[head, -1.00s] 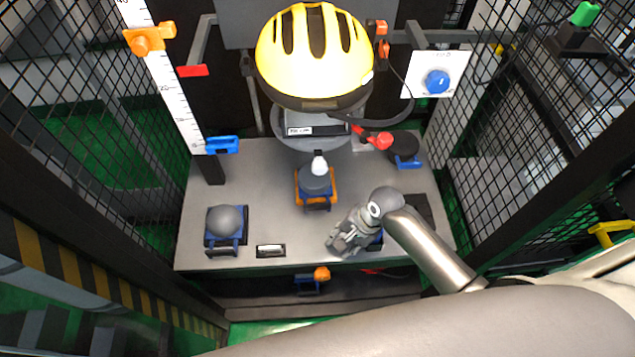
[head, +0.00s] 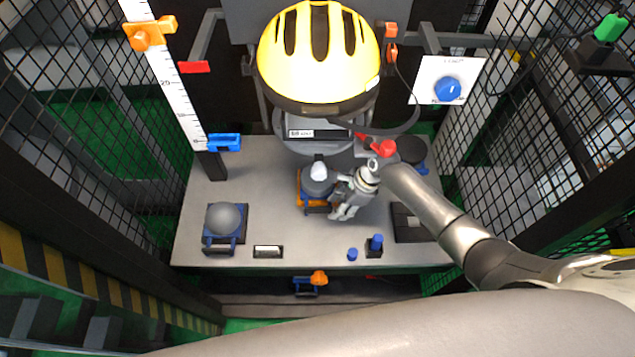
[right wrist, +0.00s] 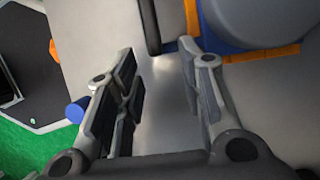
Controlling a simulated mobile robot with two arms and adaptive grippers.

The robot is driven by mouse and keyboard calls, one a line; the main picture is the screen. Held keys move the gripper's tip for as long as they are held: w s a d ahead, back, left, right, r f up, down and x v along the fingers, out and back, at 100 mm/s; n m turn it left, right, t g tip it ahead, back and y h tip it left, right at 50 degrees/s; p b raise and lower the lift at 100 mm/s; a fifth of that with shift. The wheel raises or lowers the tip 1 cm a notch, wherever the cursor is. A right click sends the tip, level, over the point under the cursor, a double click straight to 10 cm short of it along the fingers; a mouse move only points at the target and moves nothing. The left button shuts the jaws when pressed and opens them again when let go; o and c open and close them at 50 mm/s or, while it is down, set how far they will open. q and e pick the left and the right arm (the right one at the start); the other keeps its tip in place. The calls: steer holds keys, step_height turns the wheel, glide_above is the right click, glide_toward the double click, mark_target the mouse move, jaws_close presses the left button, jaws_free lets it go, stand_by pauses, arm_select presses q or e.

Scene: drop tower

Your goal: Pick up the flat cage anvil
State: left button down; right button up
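A grey round anvil (head: 317,186) with a flat-looking top sits on an orange and blue base in the middle of the table, below the helmet; it best fits the flat cage anvil. A white tip shows above it. In the right wrist view, the grey anvil (right wrist: 262,18) is at the upper right, cut off by the frame. My left gripper is not in view.
A yellow helmet (head: 318,50) hangs above. A grey dome (head: 222,218) on a blue holder stands at left, a dark round disc (head: 411,149) at back right. Blue pegs (head: 376,242) stand near the front edge. Mesh walls enclose both sides.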

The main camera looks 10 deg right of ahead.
mark_target(318, 207)
steer(key=a, duration=0.3)
steer(key=w+a, duration=0.1)
steer(key=a, duration=0.1)
steer(key=shift+a+f, duration=0.25)
steer(key=shift+a, duration=0.1)
steer(key=shift+a+f, duration=0.1)
steer(key=shift+f, duration=0.25)
jaws_close()
steer(key=shift+w+r, duration=0.2)
